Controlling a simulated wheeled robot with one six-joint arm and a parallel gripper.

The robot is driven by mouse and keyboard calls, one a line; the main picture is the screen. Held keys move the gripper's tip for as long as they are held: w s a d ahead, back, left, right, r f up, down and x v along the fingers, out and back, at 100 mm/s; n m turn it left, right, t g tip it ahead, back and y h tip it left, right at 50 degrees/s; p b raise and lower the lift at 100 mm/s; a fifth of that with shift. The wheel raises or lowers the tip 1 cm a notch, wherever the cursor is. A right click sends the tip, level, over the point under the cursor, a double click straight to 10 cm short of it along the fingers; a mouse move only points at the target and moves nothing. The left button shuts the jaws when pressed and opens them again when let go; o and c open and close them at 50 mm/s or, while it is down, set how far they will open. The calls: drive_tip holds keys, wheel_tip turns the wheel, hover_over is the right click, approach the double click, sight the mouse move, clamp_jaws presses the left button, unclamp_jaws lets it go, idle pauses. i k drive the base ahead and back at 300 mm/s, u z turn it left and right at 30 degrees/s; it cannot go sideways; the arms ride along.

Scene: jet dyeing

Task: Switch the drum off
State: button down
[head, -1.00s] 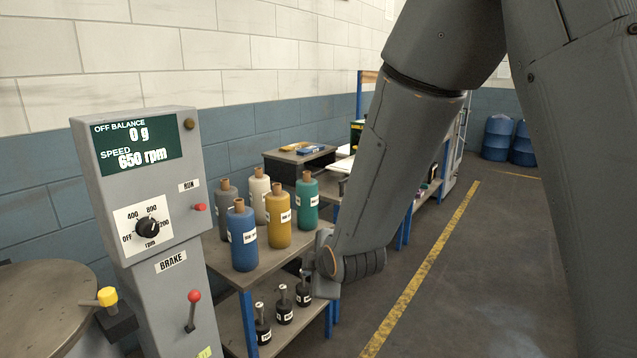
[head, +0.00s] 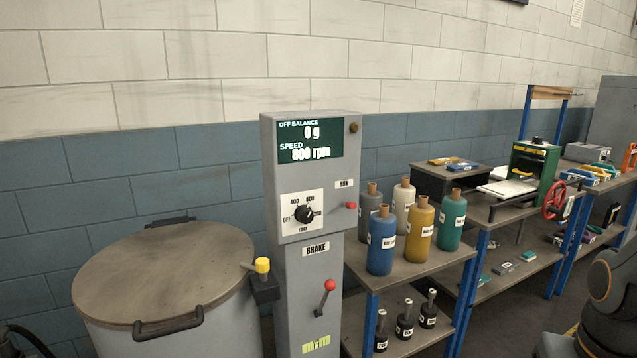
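The grey control post (head: 300,262) stands left of centre in the head view. Its green display (head: 311,141) reads off balance 0 g and a speed in rpm whose first digit is blurred, either 600 or 800. Below is the black speed dial (head: 304,214) on a white plate marked OFF, 400 and 800; its pointer is too small to read surely. A small red button (head: 351,205) sits beside the RUN label. The brake lever (head: 327,292) has a red ball at its upper end. The lidded drum (head: 180,320) stands left of the post. My gripper is out of view.
A yellow-topped latch (head: 262,265) juts out between drum and post. Right of the post, a shelf table (head: 420,268) carries several coloured bottles, with black-based bottles below. A bench (head: 520,262) with a green machine stands farther right. Part of my arm shows at the right edge.

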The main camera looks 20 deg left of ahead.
sight(349, 205)
drive_tip(key=u, duration=1.2)
